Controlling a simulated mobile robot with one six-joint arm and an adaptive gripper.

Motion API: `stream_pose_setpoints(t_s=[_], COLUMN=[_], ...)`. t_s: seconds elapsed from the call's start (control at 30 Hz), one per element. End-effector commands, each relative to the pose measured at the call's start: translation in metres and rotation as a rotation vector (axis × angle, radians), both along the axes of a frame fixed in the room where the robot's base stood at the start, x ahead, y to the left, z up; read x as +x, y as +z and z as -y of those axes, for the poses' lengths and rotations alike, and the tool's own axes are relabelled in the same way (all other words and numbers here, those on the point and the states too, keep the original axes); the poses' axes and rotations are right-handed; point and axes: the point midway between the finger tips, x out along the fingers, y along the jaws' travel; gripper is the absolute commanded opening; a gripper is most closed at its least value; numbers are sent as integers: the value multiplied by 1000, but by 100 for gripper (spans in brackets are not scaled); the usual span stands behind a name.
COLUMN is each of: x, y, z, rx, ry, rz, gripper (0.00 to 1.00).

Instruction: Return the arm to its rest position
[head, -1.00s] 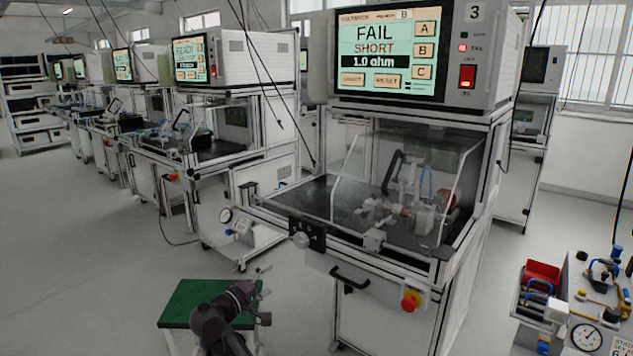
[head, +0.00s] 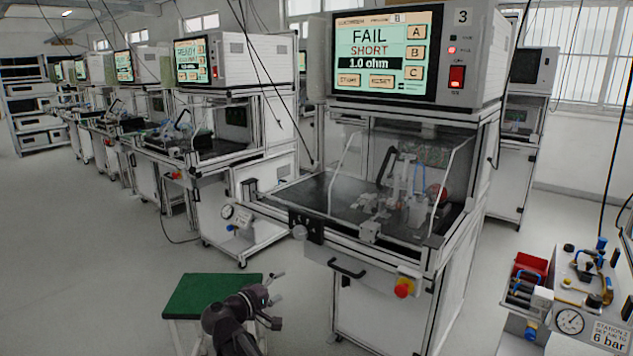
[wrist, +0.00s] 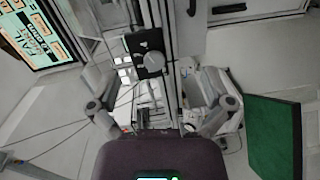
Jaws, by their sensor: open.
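My gripper (head: 276,299) is at the bottom of the head view, held beside a green-topped stool (head: 203,296) and in front of test station 3. Its two fingers are spread apart with nothing between them. In the wrist view my gripper (wrist: 162,112) also shows open, one grey finger on each side. Between and beyond the fingers are a black panel with a round knob (wrist: 151,62) and parts of a station frame. The lower part of my arm is cut off by the picture edge.
Test station 3 (head: 376,294) stands ahead, its screen (head: 382,58) reading FAIL SHORT 1.0 ohm. A cart with a pressure gauge (head: 569,321) and red bin (head: 529,265) is at the lower right. More stations line the left rear. The floor at left (head: 80,260) is clear.

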Motion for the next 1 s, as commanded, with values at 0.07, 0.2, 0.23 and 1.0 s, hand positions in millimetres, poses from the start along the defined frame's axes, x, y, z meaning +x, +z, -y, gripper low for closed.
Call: stream_pose_setpoints(t_s=[0.07, 0.2, 0.23, 1.0], x=[-1, -2, -3, -89], y=[-6, -18, -21, -140], z=[13, 37, 43, 228], rx=[24, 76, 90, 777], ry=[-19, -60, -70, -460], rz=[-21, -65, -76, -499], gripper=[100, 100, 100, 100])
